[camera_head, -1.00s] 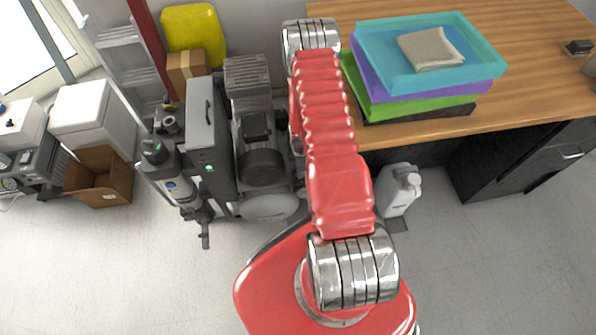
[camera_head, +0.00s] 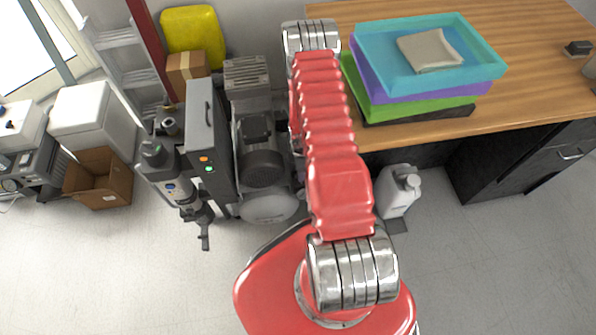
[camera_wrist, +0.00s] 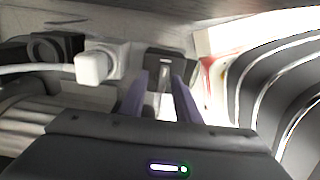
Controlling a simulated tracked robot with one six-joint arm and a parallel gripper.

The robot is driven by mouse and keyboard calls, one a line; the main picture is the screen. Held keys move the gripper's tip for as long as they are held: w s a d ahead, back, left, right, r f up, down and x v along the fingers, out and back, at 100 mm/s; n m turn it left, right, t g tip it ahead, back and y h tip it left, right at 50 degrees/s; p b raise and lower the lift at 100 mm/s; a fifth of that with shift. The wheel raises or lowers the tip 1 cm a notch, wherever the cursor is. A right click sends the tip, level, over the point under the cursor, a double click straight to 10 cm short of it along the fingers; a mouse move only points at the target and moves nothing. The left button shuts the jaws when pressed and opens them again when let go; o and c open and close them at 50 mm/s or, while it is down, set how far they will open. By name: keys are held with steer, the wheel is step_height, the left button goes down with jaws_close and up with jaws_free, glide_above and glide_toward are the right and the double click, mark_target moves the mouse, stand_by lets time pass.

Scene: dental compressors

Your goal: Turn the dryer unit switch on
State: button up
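A tall dark grey unit (camera_head: 205,125), which I take to be the dryer unit, stands left of my arm in the head view. An orange lamp and a green lamp glow on its front. In the wrist view a dark switch box (camera_wrist: 172,62) with a pale upright part lies straight ahead, beyond my fingertips. My gripper (camera_wrist: 161,84) has two purple-grey fingers apart, with a gap between them. Whether a finger touches the switch I cannot tell. In the head view my gripper is hidden behind my red arm.
A white plug (camera_wrist: 97,65) with a cable sits left of the switch. A motor and compressor (camera_head: 260,160) stand beside the grey unit. The desk (camera_head: 540,60) with stacked trays (camera_head: 425,75) is right of my arm, a white jug (camera_head: 398,190) below. Floor in front is clear.

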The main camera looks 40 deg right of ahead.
steer(key=shift+r, duration=0.1)
step_height(320, 180, up, 14)
steer(key=shift+f, duration=0.25)
stand_by(0.5)
stand_by(0.6)
steer(key=s+a+m+g, duration=0.1)
steer(key=s+a+m, duration=0.1)
steer(key=s+m, duration=0.25)
steer(key=s+a+r+m+t, duration=0.2)
steer(key=a+r, duration=0.5)
steer(key=r, duration=0.8)
steer(key=s+a+r+m+t, duration=0.2)
steer(key=s+a+r, duration=0.3)
steer(key=r, duration=1.1)
steer(key=s+a+r+m+t, duration=0.2)
steer(key=a+r, duration=0.6)
steer(key=r, duration=0.7)
steer(key=shift+s+a+r+m+t, duration=0.3)
steer(key=shift+s+m, duration=0.5)
steer(key=shift+m, duration=0.45)
